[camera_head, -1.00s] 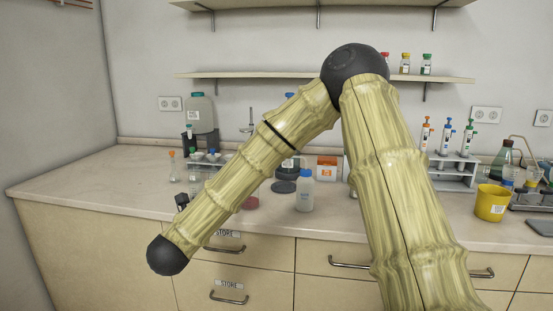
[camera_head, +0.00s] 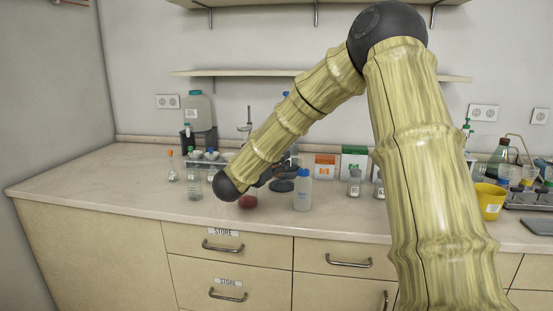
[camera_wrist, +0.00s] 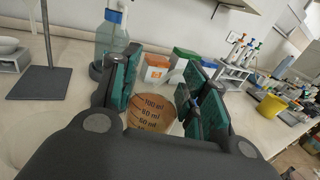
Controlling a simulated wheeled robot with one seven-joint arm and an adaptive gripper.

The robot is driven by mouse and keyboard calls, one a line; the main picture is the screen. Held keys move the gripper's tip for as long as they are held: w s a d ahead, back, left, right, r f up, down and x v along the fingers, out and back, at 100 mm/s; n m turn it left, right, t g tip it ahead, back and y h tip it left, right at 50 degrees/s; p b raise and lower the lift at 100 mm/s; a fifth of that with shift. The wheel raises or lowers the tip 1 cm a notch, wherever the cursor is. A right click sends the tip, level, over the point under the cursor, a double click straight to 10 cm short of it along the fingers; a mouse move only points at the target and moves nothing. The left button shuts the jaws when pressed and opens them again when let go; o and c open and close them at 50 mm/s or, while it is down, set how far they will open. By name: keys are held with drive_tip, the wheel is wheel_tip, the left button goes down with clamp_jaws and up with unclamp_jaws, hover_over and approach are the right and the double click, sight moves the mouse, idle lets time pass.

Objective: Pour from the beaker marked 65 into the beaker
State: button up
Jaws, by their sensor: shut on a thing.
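My gripper (camera_wrist: 156,92) is shut on a graduated beaker (camera_wrist: 150,113) with an orange-brown look, held between its green pads in the wrist view. Its printed scale reads up to 100 ml; no 65 mark shows from this side. Another labelled vessel (camera_head: 195,188) stands at the left.
A blue-capped bottle (camera_head: 304,190) stands just right of my gripper. Orange box (camera_head: 325,166), green box (camera_head: 354,160) and yellow container (camera_head: 491,201) are further right. The counter's front left is clear.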

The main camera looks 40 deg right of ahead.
drive_tip(key=w+a+f+n+t+p, duration=0.1)
drive_tip(key=w+a+f+n+p, duration=0.1)
drive_tip(key=w+n+p, duration=0.4)
drive_tip(key=shift+a+n+h+p, duration=0.45)
drive_tip(key=shift+n+p, duration=1.1)
drive_tip(key=shift+n, duration=0.75)
drive_tip(key=shift+w+a+n+b, duration=0.15)
drive_tip(key=shift+n+b, duration=0.25)
drive_tip(key=shift+b, duration=0.5)
drive_tip(key=shift+r+n+t+b, duration=0.3)
drive_tip(key=shift+n+b, duration=1)
drive_tip(key=shift+b, duration=0.15)
drive_tip(key=shift+w+a+r+n+t+b, duration=0.1)
drive_tip(key=shift+w+r+n+t+b, duration=0.1)
drive_tip(key=shift+n+b, duration=0.4)
drive_tip(key=shift+w+a+r+n+t+b, duration=0.15)
drive_tip(key=shift+n+b, duration=0.15)
drive_tip(key=shift+n, duration=0.5)
